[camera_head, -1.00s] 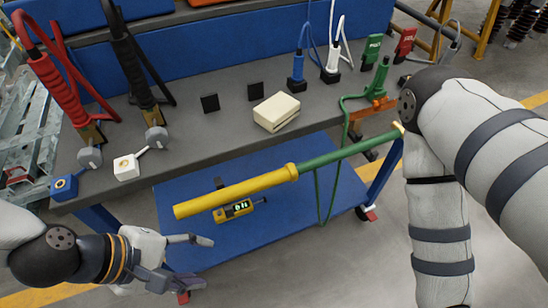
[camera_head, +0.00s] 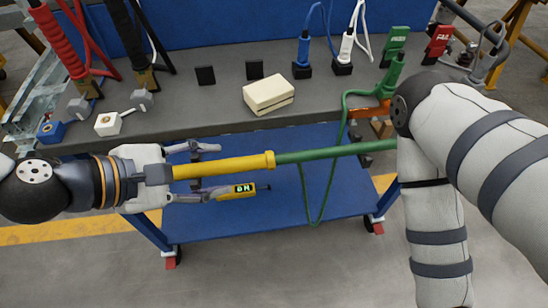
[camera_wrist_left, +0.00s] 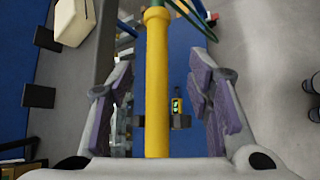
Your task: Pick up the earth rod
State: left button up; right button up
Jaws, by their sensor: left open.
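The earth rod (camera_head: 225,166) has a yellow grip section and a green shaft (camera_head: 335,152). It lies level in front of the bench, and its right end is hidden behind my right arm. My left gripper (camera_head: 212,170) is open, with one finger on each side of the yellow section. In the left wrist view the yellow rod (camera_wrist_left: 157,90) runs between the spread purple-padded fingers (camera_wrist_left: 157,95), with gaps on both sides. My right arm (camera_head: 436,200) hangs at the right, and its gripper does not show.
The grey bench top (camera_head: 200,112) carries a cream box (camera_head: 268,95) and several clamps and plugs. A yellow meter (camera_head: 237,191) is below the rod, over the blue lower shelf (camera_head: 270,215). A green cable (camera_head: 307,200) hangs from the rod in a loop.

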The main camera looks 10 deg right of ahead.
aim_at(241, 164)
pick_arm(q)
jog(key=x, duration=0.7)
jog(key=shift+w+d+r+b, duration=0.1)
jog(key=shift+d+b, duration=0.3)
jog(key=shift+d, duration=0.05)
jog(key=shift+r, duration=0.1)
grip_shut()
